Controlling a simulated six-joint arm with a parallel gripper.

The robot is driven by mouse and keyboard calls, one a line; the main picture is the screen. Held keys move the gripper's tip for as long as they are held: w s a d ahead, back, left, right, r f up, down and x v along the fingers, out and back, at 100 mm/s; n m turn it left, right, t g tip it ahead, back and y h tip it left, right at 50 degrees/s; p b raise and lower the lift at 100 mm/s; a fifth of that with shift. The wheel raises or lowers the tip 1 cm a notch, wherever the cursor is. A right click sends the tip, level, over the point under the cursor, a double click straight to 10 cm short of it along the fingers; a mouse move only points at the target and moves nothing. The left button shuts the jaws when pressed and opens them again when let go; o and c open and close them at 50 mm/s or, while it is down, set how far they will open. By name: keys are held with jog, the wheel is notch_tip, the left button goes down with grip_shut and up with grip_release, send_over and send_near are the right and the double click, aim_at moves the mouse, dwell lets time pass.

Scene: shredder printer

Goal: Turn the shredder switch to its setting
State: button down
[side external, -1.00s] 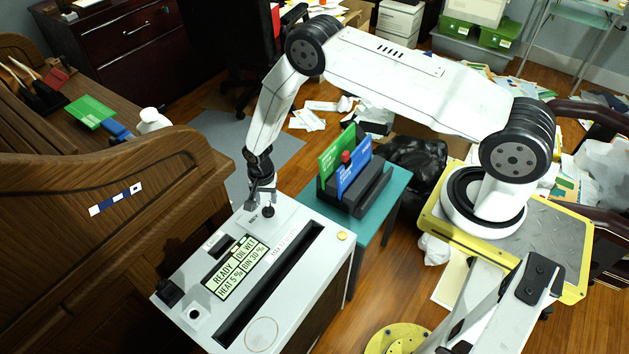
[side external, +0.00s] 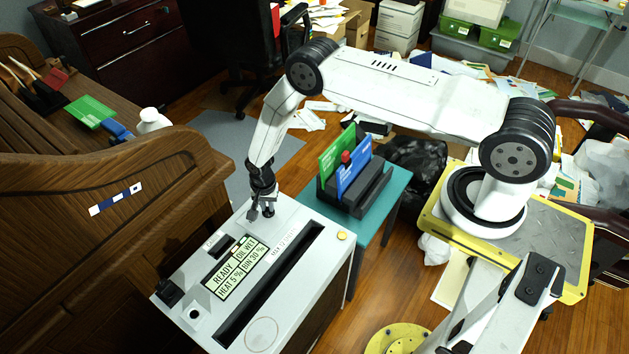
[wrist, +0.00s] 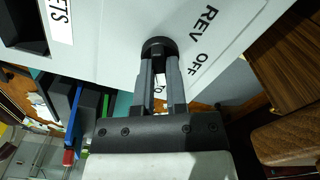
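The white shredder (side external: 300,285) stands in the lower middle of the side view, with a lit display reading READY and other text. Its black round switch knob (wrist: 159,46) shows in the wrist view, near the printed words REV and OFF. My gripper (wrist: 161,66) points at the knob, with its two grey fingers apart and their tips at the knob's near edge. A gap shows between the fingers. Whether they touch the knob is unclear. In the side view my gripper (side external: 261,213) is low over the far end of the shredder's top and mostly hides the knob.
A teal side table (side external: 385,205) with a black file holder and green and blue folders stands right of the shredder. A wooden desk (side external: 120,180) rises close on the left.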

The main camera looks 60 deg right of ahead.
jog(key=shift+n, duration=0.5)
jog(key=n, duration=2.3)
dwell(0.5)
jog(key=c, duration=0.7)
grip_release()
jog(key=shift+o, duration=0.2)
